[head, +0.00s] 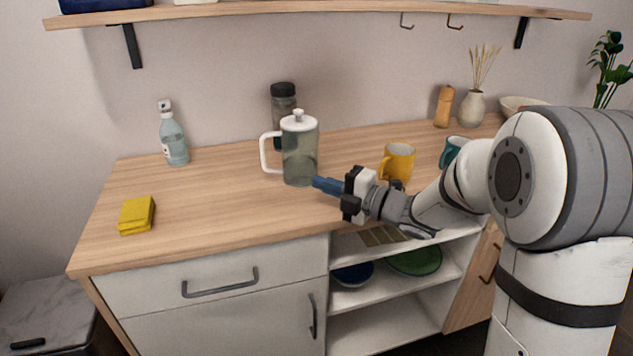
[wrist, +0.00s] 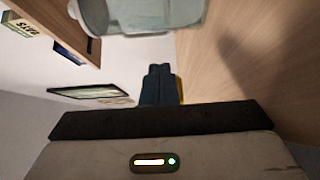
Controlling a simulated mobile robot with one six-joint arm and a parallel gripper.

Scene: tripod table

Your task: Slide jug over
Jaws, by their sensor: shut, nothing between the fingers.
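The jug (head: 300,155) is a grey-green see-through pitcher with a white lid and a white handle on its left side. It stands upright on the wooden counter (head: 215,195). My gripper (head: 322,185) is shut, with its blue fingertips close to the jug's lower right side. I cannot tell whether they touch it. In the wrist view, part of the jug (wrist: 150,14) shows at the top, beyond the shut fingers (wrist: 160,84).
A dark bottle (head: 283,98) stands behind the jug. A yellow mug (head: 399,162) and a teal mug (head: 453,150) stand to the right. A soap bottle (head: 173,138) and yellow sponge (head: 137,214) are on the left. The counter left of the jug is mostly clear.

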